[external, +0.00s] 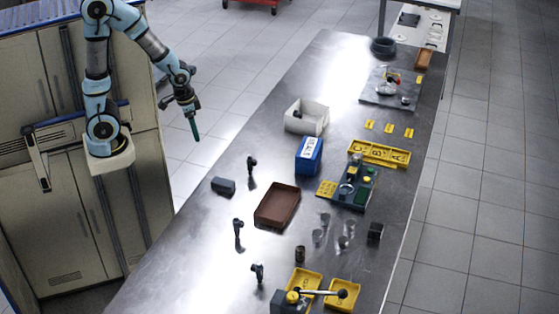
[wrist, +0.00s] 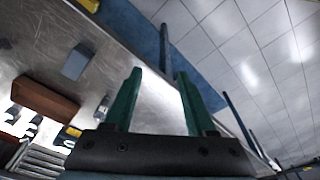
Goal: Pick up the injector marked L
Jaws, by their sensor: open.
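Several dark, upright injector-like parts stand on the steel bench in the external view: one left of the blue box (external: 252,164), one left of the brown tray (external: 238,229) and one near the front (external: 258,272). No letter L is readable on any of them, so I cannot tell which is marked. A small part, possibly one of these, shows in the wrist view (wrist: 103,106). My gripper (external: 194,128), with green fingers, is open and empty, off the bench's left edge and apart from every part. It also shows in the wrist view (wrist: 160,75).
A brown tray (external: 267,220), a dark grey block (external: 223,186), a white bin (external: 318,117) and a blue box (external: 301,165) occupy the bench. Yellow trays (external: 340,305) and cups (external: 318,236) stand further right. The bench's left strip is mostly clear.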

